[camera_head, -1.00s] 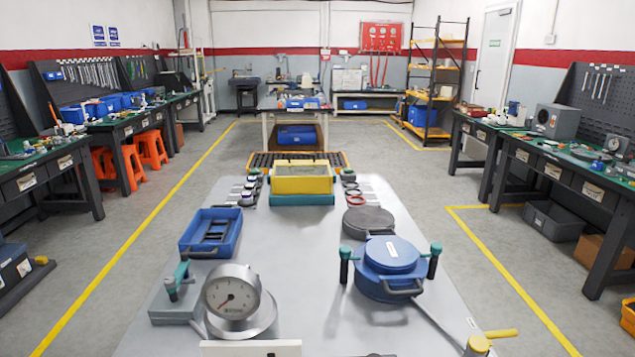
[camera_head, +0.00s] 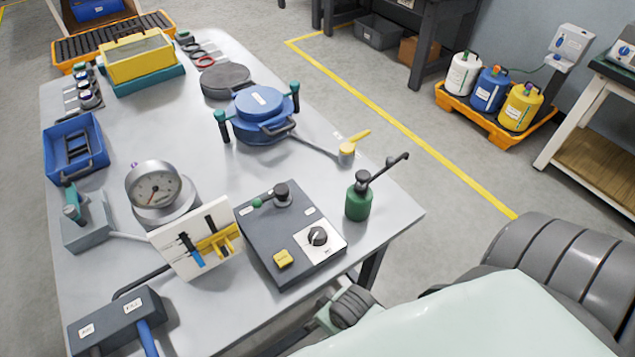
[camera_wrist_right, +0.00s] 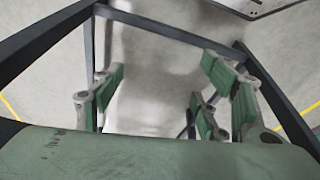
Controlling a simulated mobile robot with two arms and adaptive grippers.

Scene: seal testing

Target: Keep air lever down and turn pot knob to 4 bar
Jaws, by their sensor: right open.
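A dark grey control box (camera_head: 270,225) lies near the table's front edge in the head view. The lever's up or down state and the knob's setting cannot be read. A round gauge (camera_head: 154,188) stands at the left. My right gripper (camera_head: 335,308) shows partly, below and apart from the box beyond the table edge. In the right wrist view it (camera_wrist_right: 165,92) is open and empty above the floor. My left gripper is out of view.
On the grey table (camera_head: 150,115), a white panel (camera_head: 175,245) stands beside the box, and a green bottle (camera_head: 358,201) with a black handle stands right of it. Behind are a blue round vessel (camera_head: 260,112) and a yellow-handled valve (camera_head: 347,150).

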